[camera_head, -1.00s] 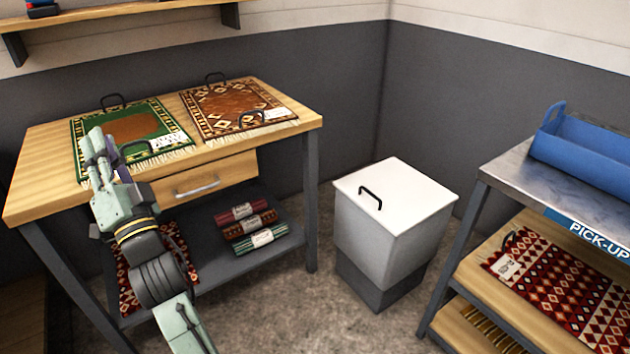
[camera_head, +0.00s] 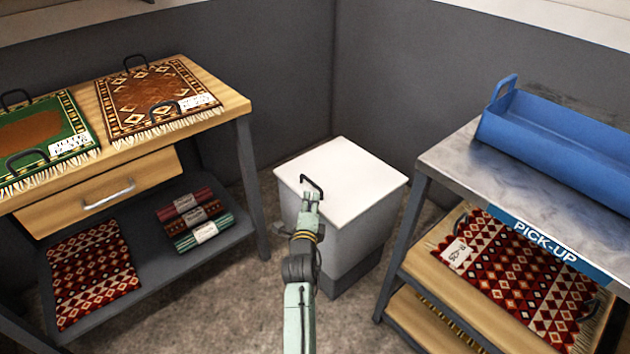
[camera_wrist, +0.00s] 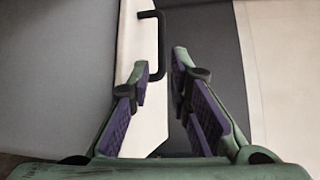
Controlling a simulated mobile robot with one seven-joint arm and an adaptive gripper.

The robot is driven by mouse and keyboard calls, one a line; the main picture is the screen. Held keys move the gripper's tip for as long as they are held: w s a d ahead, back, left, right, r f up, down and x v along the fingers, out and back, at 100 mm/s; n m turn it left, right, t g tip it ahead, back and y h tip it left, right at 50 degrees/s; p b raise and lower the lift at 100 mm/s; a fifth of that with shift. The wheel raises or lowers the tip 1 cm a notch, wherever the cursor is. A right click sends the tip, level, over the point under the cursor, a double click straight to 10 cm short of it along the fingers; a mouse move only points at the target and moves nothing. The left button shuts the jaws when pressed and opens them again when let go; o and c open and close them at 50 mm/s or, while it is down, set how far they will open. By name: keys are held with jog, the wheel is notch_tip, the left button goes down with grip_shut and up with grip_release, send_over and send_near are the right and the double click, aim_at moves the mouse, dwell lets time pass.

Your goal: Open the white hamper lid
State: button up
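The white hamper (camera_head: 352,228) stands on the floor between the two tables, with a grey base. Its flat white lid (camera_head: 350,172) lies shut on top. A black handle (camera_head: 312,184) stands up near the lid's front left edge. My gripper (camera_head: 311,200) is right at the handle in the head view, partly covering it. In the wrist view my gripper (camera_wrist: 161,64) has its fingers apart. The black handle (camera_wrist: 161,40) shows just ahead, its lower end between the fingertips, with a gap to the right finger. The lid (camera_wrist: 129,42) shows as a pale strip behind.
A wooden table (camera_head: 235,104) with rugs and a drawer stands left. A metal-topped pick-up table (camera_head: 448,160) with a blue tray (camera_head: 550,137) stands close on the right. Grey walls meet behind the hamper. Bare floor (camera_head: 225,305) lies in front.

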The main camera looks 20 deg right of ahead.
aim_at(312, 182)
jog(key=p+x, duration=0.1)
jog(key=x, duration=0.8)
jog(key=shift+w+r, duration=0.15)
jog(key=shift+w, duration=0.1)
grip_shut()
